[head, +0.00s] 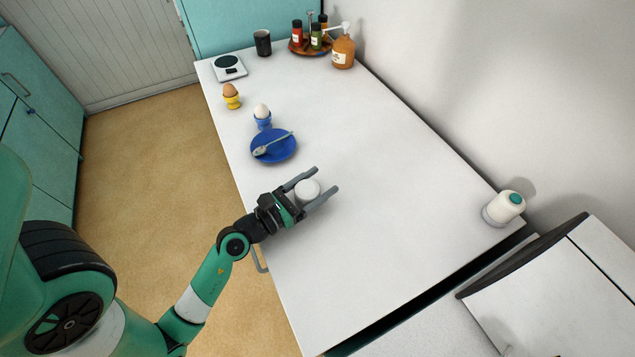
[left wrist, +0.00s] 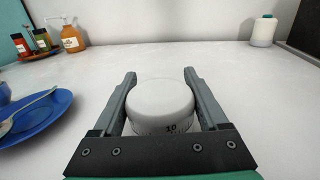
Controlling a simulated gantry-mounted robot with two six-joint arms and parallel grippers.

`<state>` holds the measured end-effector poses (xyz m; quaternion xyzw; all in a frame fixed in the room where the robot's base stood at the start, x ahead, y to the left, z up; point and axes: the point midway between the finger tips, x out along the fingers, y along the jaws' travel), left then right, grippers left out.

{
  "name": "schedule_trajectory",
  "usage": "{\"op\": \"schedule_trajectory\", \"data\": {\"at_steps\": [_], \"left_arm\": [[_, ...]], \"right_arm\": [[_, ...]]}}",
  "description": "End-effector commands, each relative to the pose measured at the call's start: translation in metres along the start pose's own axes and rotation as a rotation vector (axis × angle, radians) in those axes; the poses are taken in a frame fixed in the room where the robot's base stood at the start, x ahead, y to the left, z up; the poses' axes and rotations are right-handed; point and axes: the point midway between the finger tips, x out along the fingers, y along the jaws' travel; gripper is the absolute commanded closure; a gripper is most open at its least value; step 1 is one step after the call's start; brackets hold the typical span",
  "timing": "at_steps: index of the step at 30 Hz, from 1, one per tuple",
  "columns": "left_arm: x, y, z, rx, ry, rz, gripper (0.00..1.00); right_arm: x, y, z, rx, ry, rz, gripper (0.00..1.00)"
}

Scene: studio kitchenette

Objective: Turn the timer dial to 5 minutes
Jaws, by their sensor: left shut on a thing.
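The timer (head: 307,190) is a small round white piece standing on the white counter. In the left wrist view the timer (left wrist: 161,103) shows a plain white top and a side scale with the number 10 facing the camera; other marks are too small to read. My left gripper (head: 320,188) has its two grey fingers around the timer, one on each side. In the left wrist view the left gripper (left wrist: 160,85) is shut on it. The timer's lower part is hidden behind the gripper's palm. My right gripper is not in view.
A blue plate (head: 289,155) with a spoon lies close by, toward the back. Egg cups with eggs (head: 263,115), a scale (head: 229,67), a black cup (head: 262,43) and a bottle rack stand farther back. A white bottle (head: 503,209) stands at the right. The counter's middle is clear.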

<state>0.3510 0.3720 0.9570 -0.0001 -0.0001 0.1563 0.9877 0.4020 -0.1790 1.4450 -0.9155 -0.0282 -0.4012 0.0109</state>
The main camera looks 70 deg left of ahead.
Motion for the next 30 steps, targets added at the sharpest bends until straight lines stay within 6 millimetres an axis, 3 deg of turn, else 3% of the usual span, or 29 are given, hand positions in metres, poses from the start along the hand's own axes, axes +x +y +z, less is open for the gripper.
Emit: {"op": "schedule_trajectory", "data": {"at_steps": [1, 3, 23, 24, 27, 30], "left_arm": [[-0.0001, 0.0, 0.0, 0.0, 0.0, 0.0, 0.67], [-0.0001, 0.0, 0.0, 0.0, 0.0, 0.0, 0.79], [-0.0005, -0.0038, -0.0013, 0.0, 0.003, -0.123, 0.8], [-0.0005, -0.0038, -0.0013, 0.0, 0.003, -0.123, 0.17], [-0.0005, -0.0038, -0.001, 0.0, 0.002, -0.123, 0.0], [-0.0004, -0.0037, -0.0007, 0.0, 0.002, -0.123, 0.0]], "right_arm": [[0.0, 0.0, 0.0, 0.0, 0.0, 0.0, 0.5], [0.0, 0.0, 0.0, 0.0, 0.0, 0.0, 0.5], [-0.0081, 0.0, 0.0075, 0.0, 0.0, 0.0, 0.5], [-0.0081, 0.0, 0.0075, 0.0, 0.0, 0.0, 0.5], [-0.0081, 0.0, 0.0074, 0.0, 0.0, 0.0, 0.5], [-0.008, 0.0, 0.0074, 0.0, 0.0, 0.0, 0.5]]}}
